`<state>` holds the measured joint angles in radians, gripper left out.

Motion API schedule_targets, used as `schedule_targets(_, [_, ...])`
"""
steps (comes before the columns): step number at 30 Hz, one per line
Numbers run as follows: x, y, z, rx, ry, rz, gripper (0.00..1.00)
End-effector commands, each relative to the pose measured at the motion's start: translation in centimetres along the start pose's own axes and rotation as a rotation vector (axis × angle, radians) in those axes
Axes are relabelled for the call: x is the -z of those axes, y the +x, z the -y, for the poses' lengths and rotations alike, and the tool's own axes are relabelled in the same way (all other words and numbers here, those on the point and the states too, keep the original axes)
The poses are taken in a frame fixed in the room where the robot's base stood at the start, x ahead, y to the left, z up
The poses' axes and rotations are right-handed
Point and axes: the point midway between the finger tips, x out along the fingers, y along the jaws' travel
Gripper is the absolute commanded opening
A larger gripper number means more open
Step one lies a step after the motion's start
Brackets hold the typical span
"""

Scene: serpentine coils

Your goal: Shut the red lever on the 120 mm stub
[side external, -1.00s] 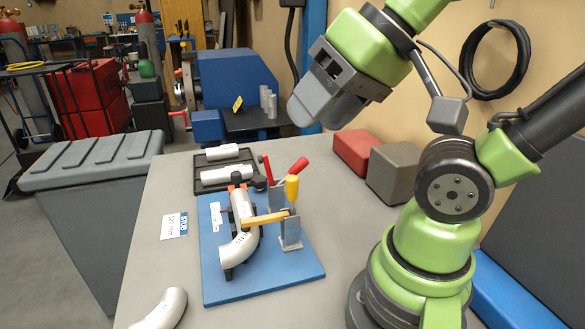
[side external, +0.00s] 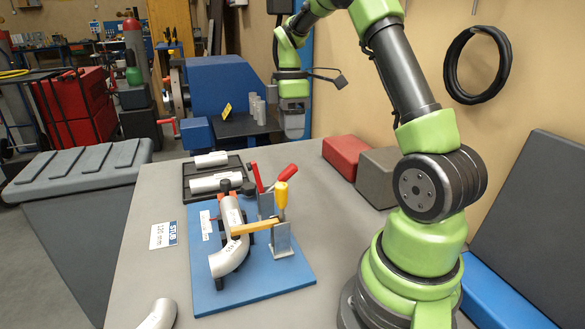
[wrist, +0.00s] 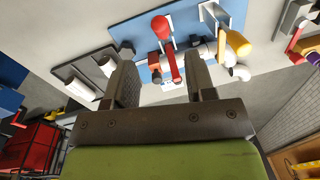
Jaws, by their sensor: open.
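The blue fixture board (side external: 285,290) lies on the grey table and carries a silver stub (side external: 230,208) joined to a silver bend (side external: 232,258). The red lever (side external: 282,179) leans up to the right, and its clamp's red arm (side external: 257,177) stands raised off the stub. The wrist view shows the red lever's grip (wrist: 160,25) and a red bar (wrist: 175,66). The yellow lever (side external: 282,194) stands upright, its yellow arm (side external: 255,228) lying across the bend. My gripper (side external: 293,135) hangs high behind the board, pointing down. Its fingers are apart and empty in the wrist view (wrist: 162,68).
A black tray (side external: 190,197) with two silver tubes sits behind the board. Red (side external: 345,156) and dark grey (side external: 378,172) blocks stand to the right. A "120 mm" stub card (side external: 163,234) lies left of the board. Another bend (side external: 158,315) lies at the front.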

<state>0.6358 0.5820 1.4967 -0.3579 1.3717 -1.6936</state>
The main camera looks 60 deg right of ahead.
Motion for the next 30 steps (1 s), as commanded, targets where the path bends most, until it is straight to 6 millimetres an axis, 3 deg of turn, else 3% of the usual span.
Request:
schedule_targets(18, [0.0,9.2,0.0,0.004,-0.006,0.002,0.5])
schedule_targets(30, [0.0,9.9,-0.1,-0.001,-0.006,0.001,0.48])
